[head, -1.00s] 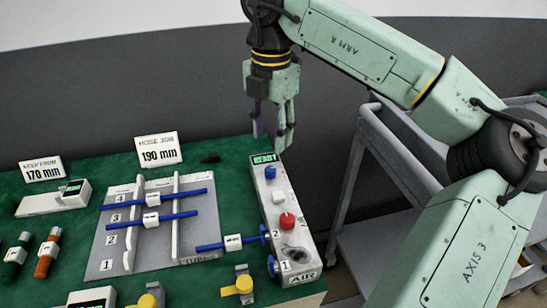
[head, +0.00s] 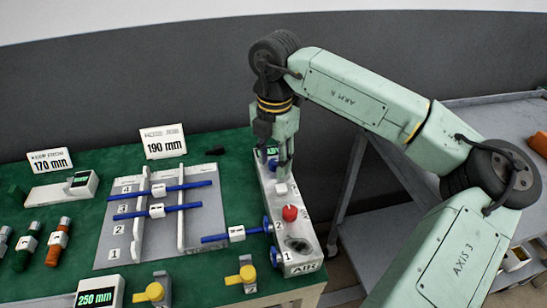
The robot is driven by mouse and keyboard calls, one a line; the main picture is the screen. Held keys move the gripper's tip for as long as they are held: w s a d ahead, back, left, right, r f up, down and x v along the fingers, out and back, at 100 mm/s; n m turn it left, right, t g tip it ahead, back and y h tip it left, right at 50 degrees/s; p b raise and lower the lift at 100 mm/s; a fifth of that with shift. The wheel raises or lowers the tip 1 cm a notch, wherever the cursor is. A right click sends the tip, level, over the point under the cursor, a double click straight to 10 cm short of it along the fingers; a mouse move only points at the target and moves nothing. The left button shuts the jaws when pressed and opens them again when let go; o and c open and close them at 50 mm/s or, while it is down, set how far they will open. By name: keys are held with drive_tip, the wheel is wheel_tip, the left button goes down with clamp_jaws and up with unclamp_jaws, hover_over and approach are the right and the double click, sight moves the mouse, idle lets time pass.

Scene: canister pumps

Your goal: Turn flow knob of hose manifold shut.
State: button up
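The hose manifold (head: 308,266) is a long pale box at the right end of the green table. I cannot tell which of these is the flow knob. My gripper (head: 283,177) points down over the far half of the manifold, with its fingertips close to the white piece. It partly hides the blue knob and the display. I cannot tell its finger gap or any contact.
A blue hose (head: 215,239) with a white tag runs to the manifold's port 2. Two more blue hoses lie across the numbered grey rack (head: 115,250). Yellow-handled valves (head: 243,275) stand at the front. A grey cart (head: 375,255) is right of the table.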

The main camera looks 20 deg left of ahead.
clamp_jaws()
idle(0.5)
drive_tip(key=n+b, duration=0.2)
drive_tip(key=shift+f+n, duration=0.15)
drive_tip(key=shift+n, duration=0.25)
drive_tip(key=n+b, duration=0.2)
drive_tip(key=n, duration=0.2)
drive_tip(key=shift+d, duration=0.1)
drive_tip(key=n+b, duration=0.1)
drive_tip(key=n, duration=0.4)
drive_tip(key=shift+w+r+n+b, duration=0.1)
drive_tip(key=shift+n+b, duration=0.1)
drive_tip(key=shift+n, duration=0.7)
drive_tip(key=shift+r+n+b, duration=0.1)
drive_tip(key=shift+n+b, duration=0.05)
drive_tip(key=shift+n, duration=0.75)
